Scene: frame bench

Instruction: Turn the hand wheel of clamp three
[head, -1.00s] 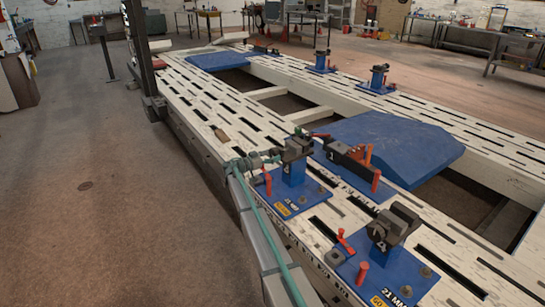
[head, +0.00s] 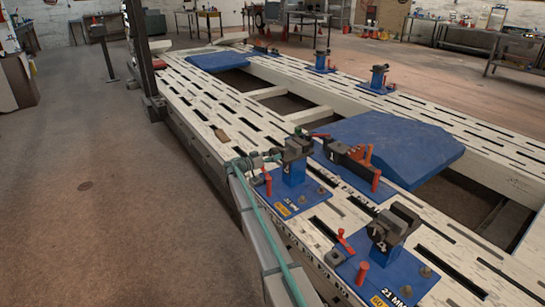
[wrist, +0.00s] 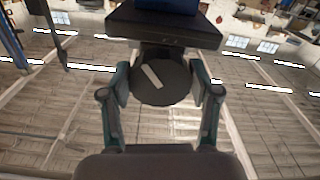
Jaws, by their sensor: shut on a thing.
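The clamp (head: 296,147) stands on a blue base plate on the near rail of the frame bench, and the mark on its head is too small to read for sure. My gripper (head: 262,161) reaches it from the left in the head view, level with its head. In the wrist view, the round dark hand wheel (wrist: 161,84) with a white slanted stripe sits under the clamp's dark block (wrist: 165,27). My gripper (wrist: 161,92) has one teal finger on each side of the wheel and is shut on it. In the head view the wheel is mostly hidden by the gripper.
Another clamp (head: 392,226) marked 4 stands nearer on its own blue plate. A low fixture (head: 350,157) with red handles sits just right of the gripped clamp. A large blue panel (head: 390,145) lies beyond. The floor (head: 90,200) left of the bench is clear.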

